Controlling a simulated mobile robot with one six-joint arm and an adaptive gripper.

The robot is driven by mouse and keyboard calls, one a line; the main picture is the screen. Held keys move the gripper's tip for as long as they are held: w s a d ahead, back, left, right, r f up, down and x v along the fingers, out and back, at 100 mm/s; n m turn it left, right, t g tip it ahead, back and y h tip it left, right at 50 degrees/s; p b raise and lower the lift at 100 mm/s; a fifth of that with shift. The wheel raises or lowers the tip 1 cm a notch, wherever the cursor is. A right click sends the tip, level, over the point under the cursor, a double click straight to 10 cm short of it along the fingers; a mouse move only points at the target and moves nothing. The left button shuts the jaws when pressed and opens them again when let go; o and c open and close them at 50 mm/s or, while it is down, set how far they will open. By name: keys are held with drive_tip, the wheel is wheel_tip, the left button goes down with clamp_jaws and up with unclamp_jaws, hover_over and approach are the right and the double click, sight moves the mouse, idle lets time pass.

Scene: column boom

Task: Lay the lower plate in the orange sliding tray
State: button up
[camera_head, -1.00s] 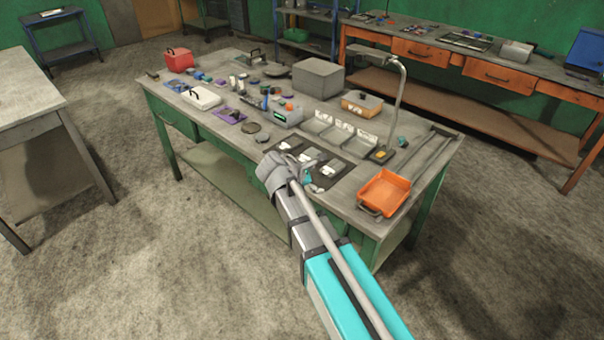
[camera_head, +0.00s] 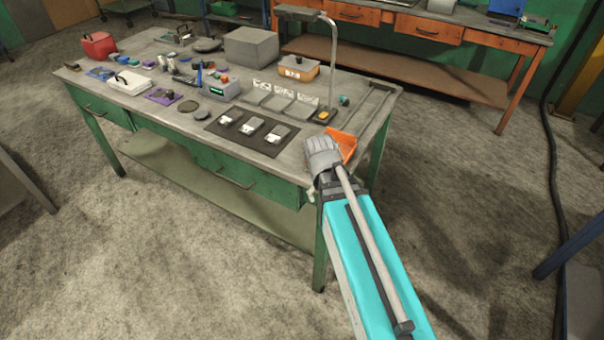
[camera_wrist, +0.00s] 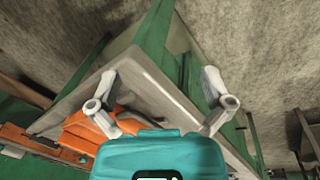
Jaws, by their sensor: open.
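The orange sliding tray (camera_head: 346,146) sits at the right front of the green workbench, partly hidden behind my arm's end in the head view. In the wrist view an orange part, apparently the tray (camera_wrist: 88,128), shows behind the left finger. My gripper (camera_wrist: 164,108) is open, with its fingers wide apart and nothing between them. It is near the bench's front right corner, beside the tray; in the head view its fingers are mostly hidden. A dark mat (camera_head: 238,142) left of the tray carries three small grey pieces with white labels. I cannot tell which is the lower plate.
A lamp (camera_head: 333,60) stands on the bench behind the tray. Labelled bins (camera_head: 280,103), a grey box (camera_head: 251,46) and an orange-and-grey box (camera_head: 297,68) stand farther back. Open floor lies in front and to the right of the bench.

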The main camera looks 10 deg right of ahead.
drive_tip(key=s+d+f+m+g+y+b, duration=0.1)
drive_tip(key=s+f+m+b, duration=0.2)
drive_tip(key=f+b, duration=0.3)
drive_tip(key=shift+s+d+f+y, duration=0.25)
drive_tip(key=shift+s+f+y, duration=0.05)
drive_tip(key=shift+s+f, duration=0.5)
drive_tip(key=c, duration=0.6)
drive_tip(key=shift+a, duration=0.1)
drive_tip(key=shift+a, duration=0.3)
